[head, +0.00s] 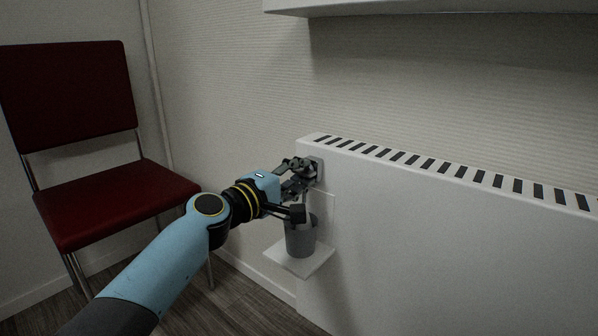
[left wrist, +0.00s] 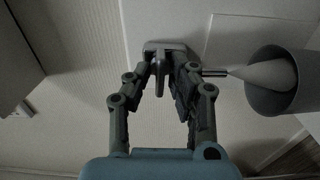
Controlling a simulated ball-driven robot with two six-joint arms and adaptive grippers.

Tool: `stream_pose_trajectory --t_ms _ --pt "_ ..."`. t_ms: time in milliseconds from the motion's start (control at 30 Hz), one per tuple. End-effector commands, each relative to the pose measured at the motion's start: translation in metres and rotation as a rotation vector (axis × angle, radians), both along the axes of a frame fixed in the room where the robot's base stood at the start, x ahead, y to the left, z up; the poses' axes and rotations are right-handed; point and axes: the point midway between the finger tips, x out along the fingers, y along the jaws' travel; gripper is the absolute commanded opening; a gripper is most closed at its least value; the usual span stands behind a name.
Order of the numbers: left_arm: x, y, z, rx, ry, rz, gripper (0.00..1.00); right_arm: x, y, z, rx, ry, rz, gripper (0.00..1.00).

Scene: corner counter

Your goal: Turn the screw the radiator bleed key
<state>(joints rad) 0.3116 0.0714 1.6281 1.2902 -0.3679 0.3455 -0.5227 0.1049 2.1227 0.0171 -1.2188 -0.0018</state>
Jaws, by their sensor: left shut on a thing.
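A grey bleed key (left wrist: 160,82) with a flat wing is at a small grey fitting (left wrist: 165,47) on the white radiator (head: 430,235). My left gripper (head: 312,172) reaches the upper left end of the radiator's front. In the left wrist view my left gripper's fingertips (left wrist: 164,68) are closed in on the key's wing, one on each side. In the head view the fingers hide the key. How far the key is turned cannot be told. My right gripper is in neither view.
A grey cup (head: 300,240) stands on a small white shelf (head: 318,262) just below my left gripper. A red chair (head: 120,200) stands at the left. A white ledge (head: 430,7) overhangs above.

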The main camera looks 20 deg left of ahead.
Motion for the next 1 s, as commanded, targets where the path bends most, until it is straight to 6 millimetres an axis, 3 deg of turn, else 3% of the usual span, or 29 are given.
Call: stream_pose_trajectory --t_ms 600,633,700,1000 --pt "-0.0005 0.0005 -0.0024 -0.043 0.019 0.001 0.00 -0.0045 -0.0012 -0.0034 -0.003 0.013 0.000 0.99" --pt "-0.0005 0.0004 -0.0024 -0.043 0.019 0.001 0.23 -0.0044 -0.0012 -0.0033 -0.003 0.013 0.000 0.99" --pt "-0.0005 0.0004 -0.0023 -0.042 0.018 0.001 0.32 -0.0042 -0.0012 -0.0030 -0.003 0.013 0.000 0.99" --pt "-0.0022 0.0010 -0.0013 -0.042 0.017 0.000 0.32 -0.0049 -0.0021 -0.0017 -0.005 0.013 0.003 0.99"
